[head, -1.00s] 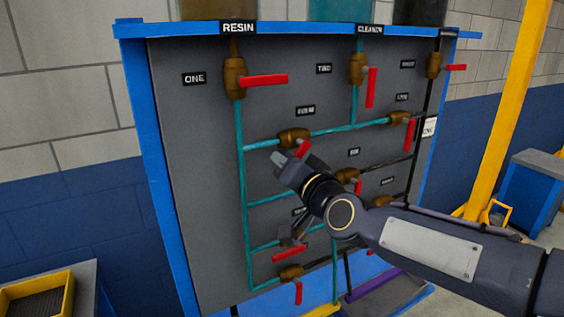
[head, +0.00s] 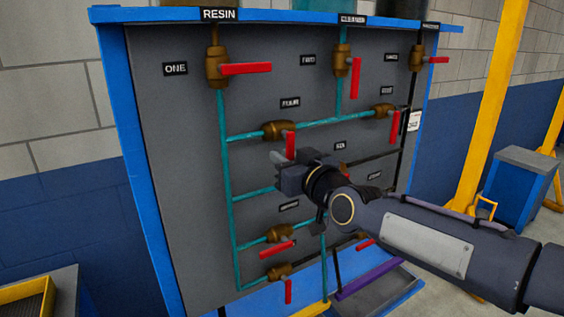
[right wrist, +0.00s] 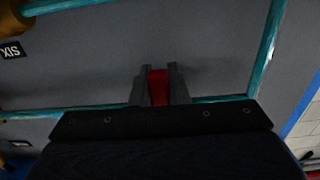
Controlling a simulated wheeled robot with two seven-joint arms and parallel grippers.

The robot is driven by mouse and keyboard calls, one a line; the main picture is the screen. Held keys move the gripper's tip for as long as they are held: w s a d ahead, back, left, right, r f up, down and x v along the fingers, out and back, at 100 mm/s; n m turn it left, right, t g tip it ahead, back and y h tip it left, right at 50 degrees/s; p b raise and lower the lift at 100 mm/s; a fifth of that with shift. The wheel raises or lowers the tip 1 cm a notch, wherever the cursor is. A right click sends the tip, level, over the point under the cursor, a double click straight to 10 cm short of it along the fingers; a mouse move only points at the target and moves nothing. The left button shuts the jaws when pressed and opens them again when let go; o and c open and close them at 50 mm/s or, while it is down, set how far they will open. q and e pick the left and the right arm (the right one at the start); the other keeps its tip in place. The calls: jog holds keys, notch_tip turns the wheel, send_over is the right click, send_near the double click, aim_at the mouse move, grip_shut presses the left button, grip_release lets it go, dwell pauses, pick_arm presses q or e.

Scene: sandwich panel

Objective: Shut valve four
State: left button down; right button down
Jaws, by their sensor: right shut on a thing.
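Valve four (head: 279,131) is a brass body on the upper cross pipe, below the label that reads as FOUR (head: 290,103). Its red handle (head: 290,145) points down, across the pipe, in the head view. My right gripper (head: 283,160) is at the lower end of this handle. In the right wrist view the two fingers (right wrist: 160,85) are shut on the red handle (right wrist: 158,88), one on each side. The valve's brass body is not clear in that view. My left gripper is not in view.
Valve one (head: 217,67) and its red handle are at upper left. Another valve (head: 383,110) is right on the same pipe. Two valves with red handles (head: 277,249) are below my gripper. My right forearm covers the panel's lower right. A yellow post (head: 490,110) stands right.

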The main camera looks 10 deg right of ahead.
dwell(0.5)
jog(key=c, duration=1.4)
grip_release()
jog(key=shift+d, duration=0.1)
jog(key=b+v, duration=0.2)
jog(key=v, duration=0.5)
jog(key=shift+s, duration=0.35)
jog(key=shift+d, duration=0.1)
